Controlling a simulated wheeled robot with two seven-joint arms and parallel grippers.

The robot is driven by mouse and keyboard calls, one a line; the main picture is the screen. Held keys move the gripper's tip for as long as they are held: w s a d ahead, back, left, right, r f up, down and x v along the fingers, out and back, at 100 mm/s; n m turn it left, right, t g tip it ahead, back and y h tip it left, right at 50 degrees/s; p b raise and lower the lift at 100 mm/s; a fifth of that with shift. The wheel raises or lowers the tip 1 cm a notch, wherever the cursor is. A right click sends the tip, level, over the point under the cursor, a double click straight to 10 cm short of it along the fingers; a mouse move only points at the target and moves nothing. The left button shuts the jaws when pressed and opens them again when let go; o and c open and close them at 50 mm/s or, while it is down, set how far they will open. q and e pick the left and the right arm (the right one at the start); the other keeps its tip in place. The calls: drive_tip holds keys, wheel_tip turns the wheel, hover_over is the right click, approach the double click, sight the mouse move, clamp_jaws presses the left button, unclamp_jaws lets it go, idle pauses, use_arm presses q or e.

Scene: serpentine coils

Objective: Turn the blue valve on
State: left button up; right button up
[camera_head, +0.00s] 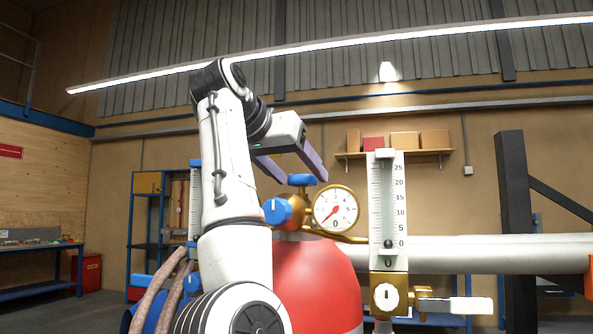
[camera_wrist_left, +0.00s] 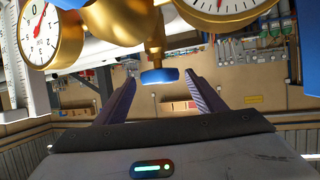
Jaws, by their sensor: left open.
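A brass valve fitting with a small blue handle (camera_head: 301,180) on top stands above the red tank (camera_head: 318,280). A larger round blue knob (camera_head: 277,211) with a white mark faces front on the same fitting. My left gripper (camera_head: 297,179) is open, pointing down over the blue top handle. In the left wrist view, which is upside down, the blue handle (camera_wrist_left: 160,76) shows between and beyond the open fingers of my left gripper (camera_wrist_left: 158,80). I see no clear contact. My left arm hides part of the tank. My right gripper is out of view.
A pressure gauge (camera_head: 335,208) sits close right of the fitting. A scaled flow tube (camera_head: 386,205) stands farther right above a brass valve (camera_head: 389,297) with a white lever (camera_head: 471,305). A thick pale pipe (camera_head: 490,252) runs right.

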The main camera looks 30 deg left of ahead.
use_arm(q)
drive_tip(key=c, duration=1.1)
drive_tip(key=shift+o, duration=0.2)
drive_tip(key=shift+y, duration=0.3)
drive_tip(key=n+y, duration=0.2)
drive_tip(key=d+n+g+y, duration=0.1)
drive_tip(key=n+y, duration=0.1)
drive_tip(key=shift+w+n+y, duration=0.1)
drive_tip(key=shift+n+y, duration=0.2)
drive_tip(key=shift+w+d+n+g+y, duration=0.1)
drive_tip(key=shift+d+n+g+y, duration=0.05)
drive_tip(key=shift+n+g+y, duration=0.7)
drive_tip(key=shift+w+d+n+g+y, duration=0.1)
drive_tip(key=shift+n+g+y, duration=0.45)
drive_tip(key=shift+n+y, duration=0.6)
drive_tip(key=shift+n+g, duration=0.3)
drive_tip(key=o, duration=1.1)
drive_tip(key=shift+c, duration=0.2)
